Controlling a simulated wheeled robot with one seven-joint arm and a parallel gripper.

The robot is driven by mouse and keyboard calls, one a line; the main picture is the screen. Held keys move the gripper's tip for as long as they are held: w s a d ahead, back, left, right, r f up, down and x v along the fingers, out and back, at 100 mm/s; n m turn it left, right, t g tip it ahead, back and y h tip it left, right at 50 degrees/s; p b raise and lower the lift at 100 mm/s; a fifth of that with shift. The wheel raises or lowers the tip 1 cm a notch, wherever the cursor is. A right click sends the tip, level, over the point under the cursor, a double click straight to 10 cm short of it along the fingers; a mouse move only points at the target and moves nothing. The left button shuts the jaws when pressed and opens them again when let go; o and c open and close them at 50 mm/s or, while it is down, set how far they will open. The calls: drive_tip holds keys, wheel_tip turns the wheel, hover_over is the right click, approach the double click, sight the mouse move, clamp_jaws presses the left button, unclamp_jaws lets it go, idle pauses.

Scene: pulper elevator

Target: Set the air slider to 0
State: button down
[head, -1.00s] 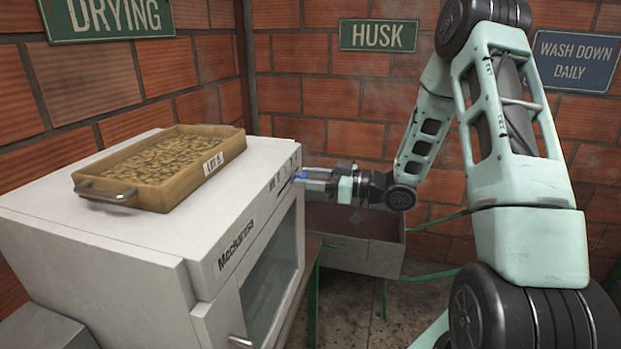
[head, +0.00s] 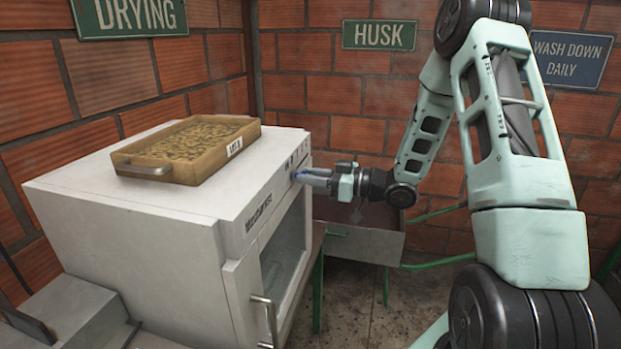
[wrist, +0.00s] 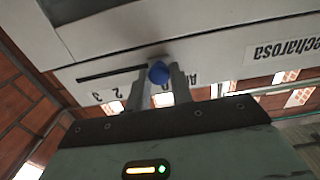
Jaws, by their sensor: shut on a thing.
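The air slider is on the front panel of the white Mecharosa machine (head: 140,205). Its blue knob (wrist: 159,73) sits between my fingers in the wrist view, at the right end of the visible dark slot (wrist: 105,75). The upside-down digits 2 and 3 show below the slot to the left. A partly hidden label, apparently AIR, is right of the knob; any lower digits are hidden by a finger. My gripper (wrist: 163,88) is shut on the blue knob. In the head view my gripper (head: 310,178) reaches the panel's far end from the right.
A wooden tray (head: 183,170) of beans lies on top of the machine. A glass door with a metal handle (head: 266,318) is below the panel. A grey bin (head: 358,243) stands behind my gripper by the brick wall. Floor shows right of the machine.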

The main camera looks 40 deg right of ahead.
drive_tip(key=shift+s+a, duration=0.1)
drive_tip(key=shift+a, duration=0.05)
drive_tip(key=c, duration=1.2)
unclamp_jaws()
drive_tip(key=shift+s, duration=0.1)
drive_tip(key=shift+c, duration=0.2)
drive_tip(key=b+v, duration=0.3)
drive_tip(key=v, duration=1.4)
drive_tip(key=shift+b, duration=0.35)
drive_tip(key=shift+s, duration=0.1)
